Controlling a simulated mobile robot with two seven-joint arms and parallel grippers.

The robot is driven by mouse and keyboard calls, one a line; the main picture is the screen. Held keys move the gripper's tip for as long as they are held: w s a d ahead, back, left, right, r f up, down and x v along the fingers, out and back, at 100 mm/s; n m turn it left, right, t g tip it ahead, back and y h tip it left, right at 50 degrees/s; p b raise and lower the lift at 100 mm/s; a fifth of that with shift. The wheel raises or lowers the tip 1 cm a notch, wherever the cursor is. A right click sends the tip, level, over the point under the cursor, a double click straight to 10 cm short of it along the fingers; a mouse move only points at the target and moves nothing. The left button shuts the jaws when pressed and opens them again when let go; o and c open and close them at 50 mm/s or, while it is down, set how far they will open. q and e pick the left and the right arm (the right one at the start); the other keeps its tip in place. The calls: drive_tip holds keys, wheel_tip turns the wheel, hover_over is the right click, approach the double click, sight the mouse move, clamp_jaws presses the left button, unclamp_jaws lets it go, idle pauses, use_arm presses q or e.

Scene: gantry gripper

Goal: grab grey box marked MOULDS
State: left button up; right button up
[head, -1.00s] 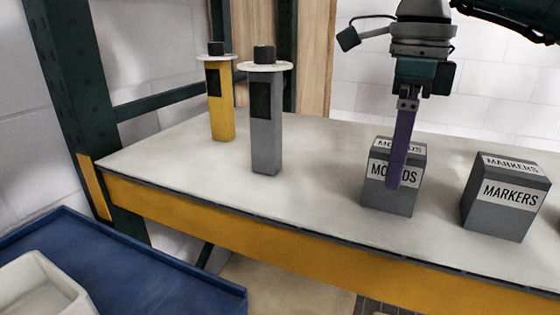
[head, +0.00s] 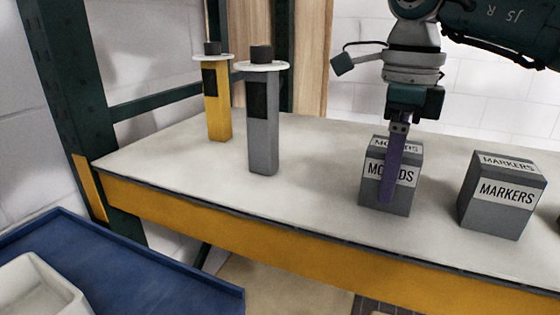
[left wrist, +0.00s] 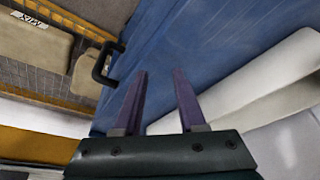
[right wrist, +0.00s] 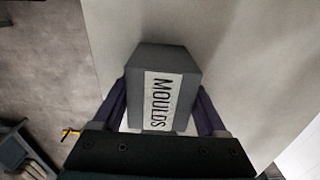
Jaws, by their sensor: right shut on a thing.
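The grey box marked MOULDS (head: 374,195) stands upright on the white-topped shelf, its label partly hidden by a purple finger in the head view. My right gripper (head: 389,195) comes down over it from above and is shut on it. In the right wrist view the MOULDS box (right wrist: 162,75) sits between the two purple fingers, one on each side. My left gripper (left wrist: 162,90) shows only in the left wrist view, open and empty, with a blue surface beyond it.
A grey box marked MARKERS (head: 490,217) stands to the right. A grey post (head: 263,145) and a yellow post (head: 218,115), each with a white disc and black knob, stand to the left. The white shelf top (head: 310,165) is clear between them. A blue surface (head: 150,275) with a white bin (head: 40,285) is at lower left.

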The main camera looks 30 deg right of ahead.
clamp_jaws()
drive_tip(key=shift+r, duration=0.1)
